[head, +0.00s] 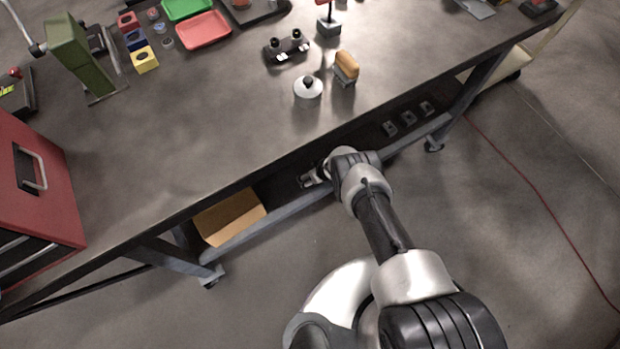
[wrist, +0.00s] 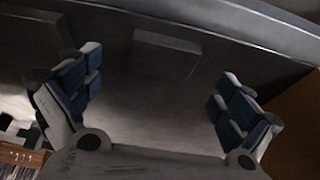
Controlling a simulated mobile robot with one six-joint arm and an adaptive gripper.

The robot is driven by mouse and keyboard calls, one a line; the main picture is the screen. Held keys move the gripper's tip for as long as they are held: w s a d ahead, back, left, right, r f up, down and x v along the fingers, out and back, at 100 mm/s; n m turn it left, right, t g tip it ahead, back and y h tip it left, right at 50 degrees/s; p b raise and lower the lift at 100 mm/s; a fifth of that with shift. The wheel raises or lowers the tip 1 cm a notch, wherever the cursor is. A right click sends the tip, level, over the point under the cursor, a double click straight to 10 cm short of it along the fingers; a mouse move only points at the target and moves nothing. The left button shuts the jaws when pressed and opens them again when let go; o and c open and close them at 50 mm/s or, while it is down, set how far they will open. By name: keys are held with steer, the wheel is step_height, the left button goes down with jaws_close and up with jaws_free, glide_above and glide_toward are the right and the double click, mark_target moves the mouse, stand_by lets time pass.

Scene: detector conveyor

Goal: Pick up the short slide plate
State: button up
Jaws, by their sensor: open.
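In the wrist view, a dark grey rectangular block (wrist: 165,55) lies on the dark shelf, beyond my fingertips and between their lines. It may be the short slide plate, but the dim light hides its details. My gripper (wrist: 160,88) is open, with blue-padded fingers wide apart and nothing between them. The block is apart from both fingers. In the head view, my arm reaches under the front edge of the table to the lower shelf. A small light grey shape (head: 310,179) shows at the arm's end; I cannot tell whether it is gripper or part.
A cardboard box (head: 230,216) stands on the lower shelf, and its brown side (wrist: 292,125) is close to my right finger. A grey rail (wrist: 225,18) runs beyond the block. Several small grey parts (head: 408,117) sit farther right on the shelf. The tabletop (head: 210,120) overhangs it.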

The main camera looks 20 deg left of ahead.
steer(key=shift+a+b+x, duration=0.15)
steer(key=shift+b+x, duration=1.15)
steer(key=shift+b, duration=0.85)
steer(key=shift+a+b+x, duration=0.2)
steer(key=shift+b+x, duration=1.15)
steer(key=shift+b, duration=0.8)
steer(key=shift+r, duration=0.2)
steer(key=c, duration=1.9)
